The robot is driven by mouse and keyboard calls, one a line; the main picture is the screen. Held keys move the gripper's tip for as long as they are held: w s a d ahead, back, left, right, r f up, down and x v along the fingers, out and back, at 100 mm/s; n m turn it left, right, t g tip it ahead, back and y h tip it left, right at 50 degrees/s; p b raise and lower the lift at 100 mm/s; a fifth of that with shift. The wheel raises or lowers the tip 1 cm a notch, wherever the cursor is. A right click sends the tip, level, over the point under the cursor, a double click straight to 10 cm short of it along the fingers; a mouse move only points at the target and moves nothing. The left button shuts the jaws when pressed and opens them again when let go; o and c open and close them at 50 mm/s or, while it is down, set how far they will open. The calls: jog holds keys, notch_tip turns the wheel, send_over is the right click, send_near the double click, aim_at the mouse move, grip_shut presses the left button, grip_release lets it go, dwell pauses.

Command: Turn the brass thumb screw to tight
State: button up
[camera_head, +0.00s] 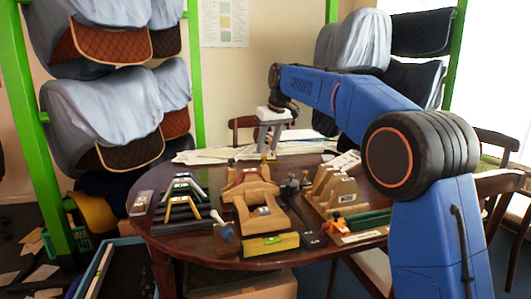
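The wooden fitting jig (250,194), with a red-brown upper part, stands near the middle of the round table. A small brass-coloured piece (264,159) shows at the back of the jig, just under my gripper; it may be the brass thumb screw, but it is too small to tell its shape or how far it is turned. My gripper (267,150) points down above the back of the jig. Its two pale fingers look apart, with a gap between them. I cannot tell whether the fingertips touch the brass piece.
The dark table (190,245) holds several coloured saddle-shaped gauges (183,208) on the left, a yellow level (270,243) in front and a wooden stand (333,190) on the right. Papers (300,144) lie behind. Chairs and green racks with covered saddles surround it.

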aim_at(264, 156)
jog(key=shift+x, duration=1.75)
jog(key=shift+c, duration=0.3)
grip_shut()
